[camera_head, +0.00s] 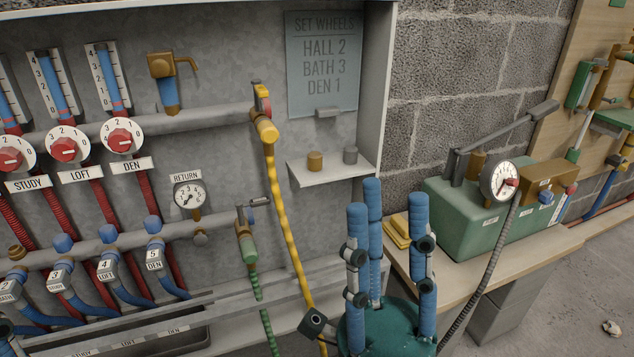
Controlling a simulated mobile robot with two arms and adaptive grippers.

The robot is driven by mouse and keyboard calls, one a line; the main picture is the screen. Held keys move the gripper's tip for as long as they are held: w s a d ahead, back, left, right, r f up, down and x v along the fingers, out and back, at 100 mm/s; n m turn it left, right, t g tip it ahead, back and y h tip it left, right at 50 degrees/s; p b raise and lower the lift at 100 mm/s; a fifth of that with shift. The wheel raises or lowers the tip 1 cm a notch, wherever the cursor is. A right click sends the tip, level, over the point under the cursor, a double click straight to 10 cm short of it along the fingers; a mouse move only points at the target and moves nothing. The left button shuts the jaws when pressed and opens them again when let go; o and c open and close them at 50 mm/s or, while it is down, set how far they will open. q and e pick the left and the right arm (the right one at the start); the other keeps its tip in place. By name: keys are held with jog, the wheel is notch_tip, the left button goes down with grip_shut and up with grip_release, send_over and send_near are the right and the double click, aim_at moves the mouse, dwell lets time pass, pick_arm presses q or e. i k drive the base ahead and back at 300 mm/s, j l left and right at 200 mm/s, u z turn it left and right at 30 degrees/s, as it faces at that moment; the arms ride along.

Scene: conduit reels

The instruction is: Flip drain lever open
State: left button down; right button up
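Two small levers show on the grey wall panel, and neither has a readable label. My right gripper (384,205) has blue fingers pointing up, spread apart and empty, right of and below both valves. Only a dark and blue sliver at the left edge may belong to my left gripper.
A small shelf (335,175) with two knobs is above my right gripper. A green box (470,215) with a gauge stands on the bench at right. Dial wheels (66,144), hoses and a return gauge (189,196) crowd the panel's left. A sign (325,55) hangs above.

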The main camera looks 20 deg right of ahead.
aim_at(264, 200)
jog(key=l, duration=0.7)
jog(key=k+l, duration=0.1)
jog(key=l, duration=0.6)
jog(key=k+l+u, duration=0.1)
jog(key=l, duration=1.35)
jog(key=k+l, duration=0.15)
jog(key=l, duration=0.55)
jog(key=i+j, duration=0.25)
jog(key=j, duration=0.15)
jog(key=u, duration=0.05)
